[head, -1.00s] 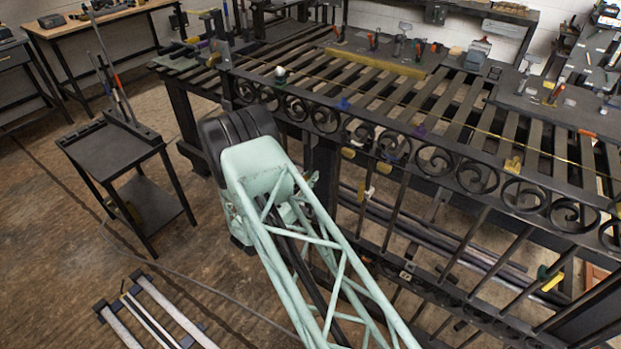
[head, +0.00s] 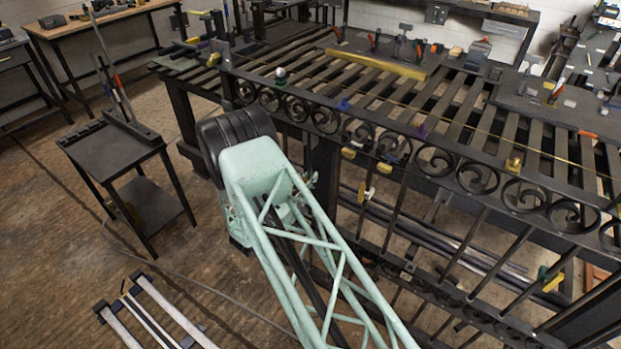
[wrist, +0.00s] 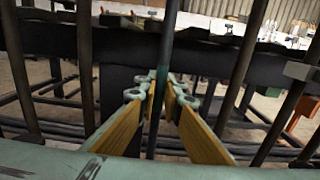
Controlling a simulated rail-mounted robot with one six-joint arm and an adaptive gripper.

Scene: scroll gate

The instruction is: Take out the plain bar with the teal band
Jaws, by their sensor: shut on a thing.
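In the wrist view, a plain dark bar (wrist: 171,25) stands nearly upright in the middle, with a teal band (wrist: 162,74) around it. My gripper (wrist: 161,88) has its two yellow-sided fingers closed on this bar, at or just below the band. The lower part of the bar runs down between the fingers. In the head view the long scroll gate (head: 478,178) stretches along the front of the slatted bench. My arm covers part of the gate there, and my gripper and the held bar cannot be made out in that view.
Other upright gate bars (wrist: 86,65) stand on both sides of my gripper, with a dark horizontal rail (wrist: 120,45) beyond. A small black stand (head: 110,150) with rods is at left. Metal bars on a rack (head: 155,315) lie on the floor. Open floor lies between them.

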